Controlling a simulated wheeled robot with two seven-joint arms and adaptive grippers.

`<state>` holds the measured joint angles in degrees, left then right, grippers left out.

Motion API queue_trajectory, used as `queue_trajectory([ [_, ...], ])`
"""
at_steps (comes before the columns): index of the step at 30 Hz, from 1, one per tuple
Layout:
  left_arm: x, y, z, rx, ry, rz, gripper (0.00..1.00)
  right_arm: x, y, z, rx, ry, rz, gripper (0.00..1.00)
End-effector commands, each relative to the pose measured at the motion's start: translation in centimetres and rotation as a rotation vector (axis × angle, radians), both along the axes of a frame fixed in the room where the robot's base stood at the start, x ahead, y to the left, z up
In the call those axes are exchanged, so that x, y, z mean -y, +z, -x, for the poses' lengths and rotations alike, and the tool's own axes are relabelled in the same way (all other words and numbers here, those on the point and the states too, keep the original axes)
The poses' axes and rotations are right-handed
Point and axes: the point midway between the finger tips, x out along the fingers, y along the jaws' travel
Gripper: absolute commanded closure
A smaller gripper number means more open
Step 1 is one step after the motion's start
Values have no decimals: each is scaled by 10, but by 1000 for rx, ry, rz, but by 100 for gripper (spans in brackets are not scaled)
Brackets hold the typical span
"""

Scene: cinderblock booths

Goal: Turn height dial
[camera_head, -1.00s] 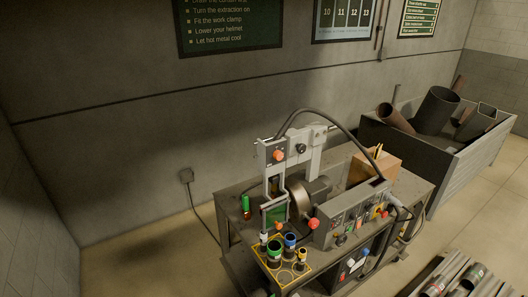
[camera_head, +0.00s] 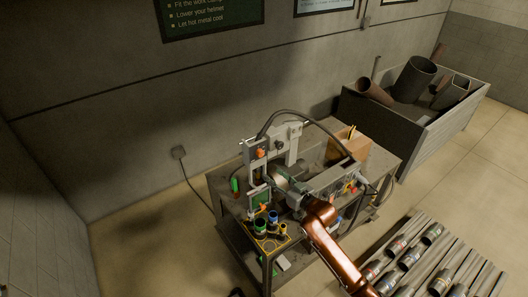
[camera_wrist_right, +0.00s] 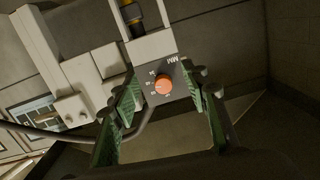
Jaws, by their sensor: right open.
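The height dial is an orange round knob (camera_wrist_right: 163,84) on a dark plate with white scale marks and "MM". It also shows on the upright of the bench machine (camera_head: 260,153) in the head view. My right gripper (camera_wrist_right: 163,92) is open, with its green-padded fingers on either side of the dial in the wrist view. The fingers look apart from the knob; I cannot tell the exact depth gap. In the head view my copper right arm reaches over the bench, and the gripper partly hides the machine's middle. My left gripper is not in view.
A control box (camera_head: 332,178) with knobs sits right of the machine, partly behind my right arm. Coloured cups (camera_head: 260,226) stand at the bench's front left. A scrap bin (camera_head: 420,140) with pipes stands behind right. Pipes on a rack (camera_head: 440,258) lie at lower right.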

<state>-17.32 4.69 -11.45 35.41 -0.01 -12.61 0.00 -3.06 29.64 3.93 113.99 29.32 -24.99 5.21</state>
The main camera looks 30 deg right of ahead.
Motion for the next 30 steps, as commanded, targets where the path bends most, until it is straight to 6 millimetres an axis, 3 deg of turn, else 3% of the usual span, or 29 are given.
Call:
queue_trajectory([
  [3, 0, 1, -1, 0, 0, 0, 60, 7, 32, -12, 74, 4, -20, 59],
  [6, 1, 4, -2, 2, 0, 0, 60, 9, 39, -21, 93, 4, -26, 59],
  [18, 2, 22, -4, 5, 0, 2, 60, 1, 40, -78, 92, 4, -26, 59],
  [30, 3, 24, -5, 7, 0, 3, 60, 0, 37, -91, 91, 4, -24, 59],
])
